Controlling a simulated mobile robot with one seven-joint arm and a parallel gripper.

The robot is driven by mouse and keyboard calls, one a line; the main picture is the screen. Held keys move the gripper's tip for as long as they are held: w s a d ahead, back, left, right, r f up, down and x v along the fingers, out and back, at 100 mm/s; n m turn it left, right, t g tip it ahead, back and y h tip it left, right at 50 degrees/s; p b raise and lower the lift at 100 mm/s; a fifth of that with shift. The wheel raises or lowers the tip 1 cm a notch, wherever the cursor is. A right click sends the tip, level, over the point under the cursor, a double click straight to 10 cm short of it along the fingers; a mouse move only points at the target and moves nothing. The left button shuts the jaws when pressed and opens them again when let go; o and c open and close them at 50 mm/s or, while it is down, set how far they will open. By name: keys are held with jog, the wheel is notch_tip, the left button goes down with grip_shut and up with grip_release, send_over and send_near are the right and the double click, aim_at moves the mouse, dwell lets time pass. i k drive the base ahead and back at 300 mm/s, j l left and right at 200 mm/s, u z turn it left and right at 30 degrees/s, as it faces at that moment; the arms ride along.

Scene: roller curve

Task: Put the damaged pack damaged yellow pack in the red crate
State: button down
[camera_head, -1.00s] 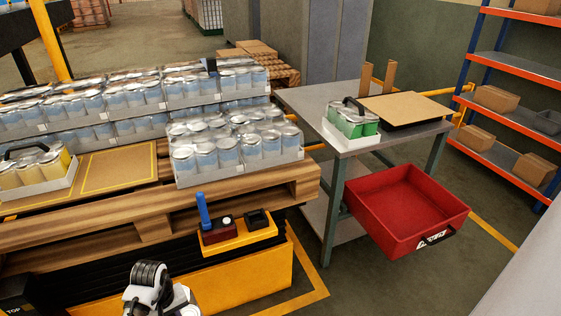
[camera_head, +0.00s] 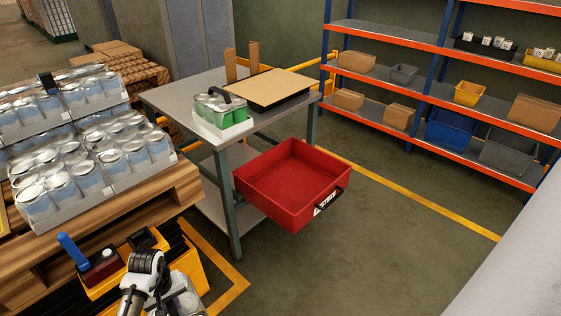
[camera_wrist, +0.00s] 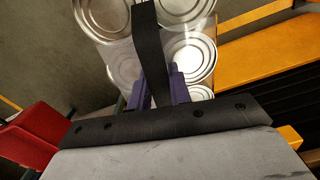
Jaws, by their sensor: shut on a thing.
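My gripper (camera_wrist: 155,90) is shut on the black strap handle (camera_wrist: 148,45) of a pack of cans. Silver lids of the held pack (camera_wrist: 193,58) show below the strap in the wrist view; its sides are hidden, so I cannot tell its colour or any damage. The red crate (camera_head: 270,207) is empty and hangs at the near side of the grey table, to the right of and beyond my arm. A red surface, likely the crate, shows at left in the wrist view (camera_wrist: 28,140).
The grey table (camera_head: 185,93) bears a white tray with a green can pack (camera_head: 222,112) and a brown board (camera_head: 268,87). A wooden pallet (camera_head: 150,200) with trays of blue cans stands at left. Shelves (camera_head: 460,140) stand behind. Floor right of the crate is clear.

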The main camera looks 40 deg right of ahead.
aim_at(297, 191)
jog(key=z, duration=0.8)
